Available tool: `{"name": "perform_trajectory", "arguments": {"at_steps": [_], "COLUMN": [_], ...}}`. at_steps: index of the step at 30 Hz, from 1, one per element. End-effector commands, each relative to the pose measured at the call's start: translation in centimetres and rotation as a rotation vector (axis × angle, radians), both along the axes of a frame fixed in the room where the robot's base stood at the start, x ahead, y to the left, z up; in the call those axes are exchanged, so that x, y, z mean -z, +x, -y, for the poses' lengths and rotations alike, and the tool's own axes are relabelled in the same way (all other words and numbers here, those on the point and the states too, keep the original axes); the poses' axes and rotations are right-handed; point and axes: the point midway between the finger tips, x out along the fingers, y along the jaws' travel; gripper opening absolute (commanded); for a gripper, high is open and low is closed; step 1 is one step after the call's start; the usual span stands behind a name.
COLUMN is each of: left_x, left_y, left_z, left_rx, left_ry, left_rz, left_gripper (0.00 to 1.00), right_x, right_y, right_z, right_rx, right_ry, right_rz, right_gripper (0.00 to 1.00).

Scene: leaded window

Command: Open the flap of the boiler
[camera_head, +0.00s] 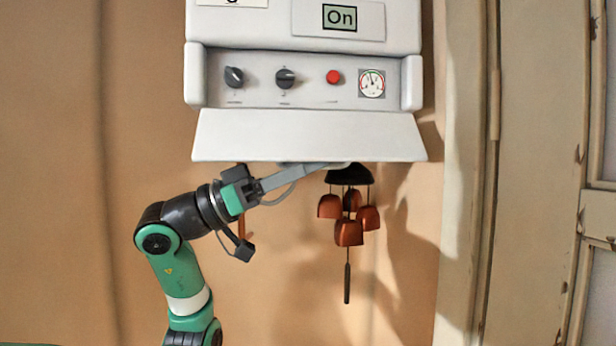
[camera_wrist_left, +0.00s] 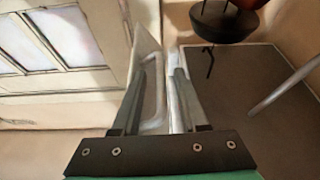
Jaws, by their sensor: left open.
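The white boiler (camera_head: 300,25) hangs on the wall at the top of the head view. Its flap (camera_head: 310,133) is folded down and tilts outward, leaving the control panel with two dark knobs, a red button and a gauge uncovered. My left gripper (camera_head: 335,167) is just under the flap's lower edge; whether it touches cannot be told. In the left wrist view, the left gripper (camera_wrist_left: 166,72) is open. A pale, edge-on panel lies at its fingers, perhaps the flap, but I cannot be sure. My right gripper is not in view.
A dark-topped wind chime (camera_head: 349,232) with several orange-brown bells hangs below the flap, close to my left gripper's fingers. A window frame (camera_head: 600,215) stands at the right. The wall left of the boiler is clear.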

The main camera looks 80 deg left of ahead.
Motion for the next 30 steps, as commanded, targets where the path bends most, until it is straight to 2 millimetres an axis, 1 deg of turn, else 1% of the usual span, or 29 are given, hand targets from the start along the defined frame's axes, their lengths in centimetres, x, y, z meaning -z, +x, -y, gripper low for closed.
{"name": "perform_trajectory", "arguments": {"at_steps": [5, 9, 12, 15, 19, 30], "left_x": [1.6, 2.9, 3.6, 4.1, 4.2, 4.2], "left_y": [-3.3, -6.5, -8.3, -9.5, -10.1, -10.1], "left_z": [-0.1, 0.1, 0.3, 0.4, 0.5, 0.5], "left_rx": [-0.01, -0.01, -0.009, -0.006, -0.003, -0.001], "left_ry": [-0.001, -0.002, -0.003, -0.002, -0.001, -0.002], "left_rz": [0.0, 0.0, 0.0, 0.0, 0.0, 0.0], "left_gripper": [0.43, 0.43, 0.43, 0.43, 0.43, 0.43], "right_x": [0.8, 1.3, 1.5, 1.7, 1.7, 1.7], "right_y": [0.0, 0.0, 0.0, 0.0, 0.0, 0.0], "right_z": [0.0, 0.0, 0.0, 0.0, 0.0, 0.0], "right_rx": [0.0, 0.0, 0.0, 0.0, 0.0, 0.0], "right_ry": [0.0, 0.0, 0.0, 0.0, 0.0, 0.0], "right_rz": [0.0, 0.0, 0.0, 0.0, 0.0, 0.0], "right_gripper": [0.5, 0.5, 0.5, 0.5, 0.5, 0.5]}}
